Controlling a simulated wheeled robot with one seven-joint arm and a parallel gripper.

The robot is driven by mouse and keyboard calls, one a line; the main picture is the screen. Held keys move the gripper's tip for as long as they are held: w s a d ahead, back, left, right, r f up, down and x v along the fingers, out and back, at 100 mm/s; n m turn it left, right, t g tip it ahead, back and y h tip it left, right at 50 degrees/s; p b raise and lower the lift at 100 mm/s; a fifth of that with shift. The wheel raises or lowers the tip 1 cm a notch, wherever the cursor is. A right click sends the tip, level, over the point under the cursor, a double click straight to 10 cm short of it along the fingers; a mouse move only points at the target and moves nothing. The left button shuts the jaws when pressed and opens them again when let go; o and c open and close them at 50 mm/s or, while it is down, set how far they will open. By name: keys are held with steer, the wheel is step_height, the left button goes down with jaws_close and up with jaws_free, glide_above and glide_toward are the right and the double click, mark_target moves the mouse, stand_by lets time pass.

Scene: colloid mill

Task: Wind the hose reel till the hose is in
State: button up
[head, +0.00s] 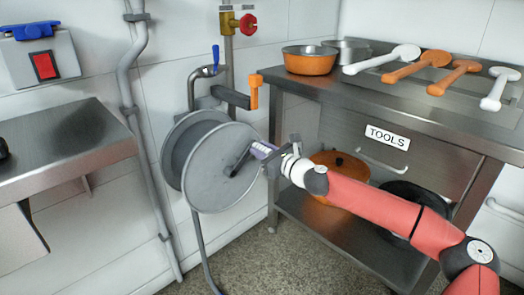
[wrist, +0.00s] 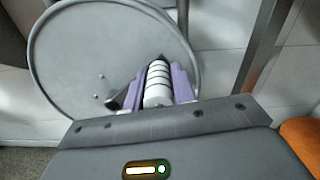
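The grey hose reel (head: 212,180) is mounted on the wall, its round disc facing me; the disc fills the upper left of the wrist view (wrist: 90,50). A grey hose (head: 203,250) hangs from the reel down to the floor. A dark crank arm (head: 240,160) stands out from the disc and carries a pale ribbed handle (wrist: 158,85). My gripper (head: 264,150) is at this handle, its purple fingers (wrist: 157,88) lying close along both sides of it. The fingers look shut on it.
A steel bench (head: 340,90) with pans and ladles on top stands right of the reel, with a lower shelf. An orange-ended lever (head: 253,92) sits above the reel. A red valve (head: 247,24) is on the wall pipe. A steel counter (head: 60,145) stands left.

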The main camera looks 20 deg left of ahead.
steer(key=o, duration=0.4)
steer(key=v, duration=0.8)
steer(key=shift+b, duration=0.45)
